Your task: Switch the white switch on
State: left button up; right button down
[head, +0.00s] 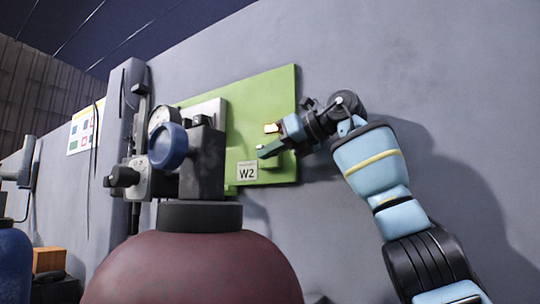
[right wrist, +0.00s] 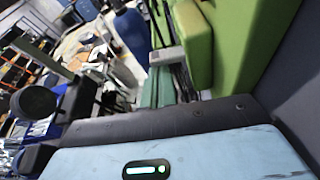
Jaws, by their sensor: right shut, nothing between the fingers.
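A green panel (head: 270,95) is mounted on the grey wall, with a white label (head: 247,171) reading W2 at its lower part. A pale plate (head: 212,106) on the panel's left is partly hidden by the valve in front. I cannot clearly make out a white switch or its position. My right gripper (head: 270,140) is shut and empty, in front of the panel's right part, above and right of the label. I cannot tell if it touches anything. The right wrist view shows a thick green block (right wrist: 191,45) close to the fingers (right wrist: 165,75). My left gripper is not in view.
A dark red cylinder (head: 190,270) with a valve and blue knob (head: 168,146) stands in front of the panel's left side. A blue cylinder (head: 14,265) and an orange box (head: 48,259) are at far left. The wall right of the panel is bare.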

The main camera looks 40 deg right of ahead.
jog(key=shift+r, duration=0.1)
jog(key=shift+s+r, duration=0.25)
jog(key=shift+r, duration=0.75)
jog(key=shift+s+r, duration=0.1)
jog(key=f+v, duration=0.1)
jog(key=v, duration=0.6)
jog(key=shift+d, duration=0.3)
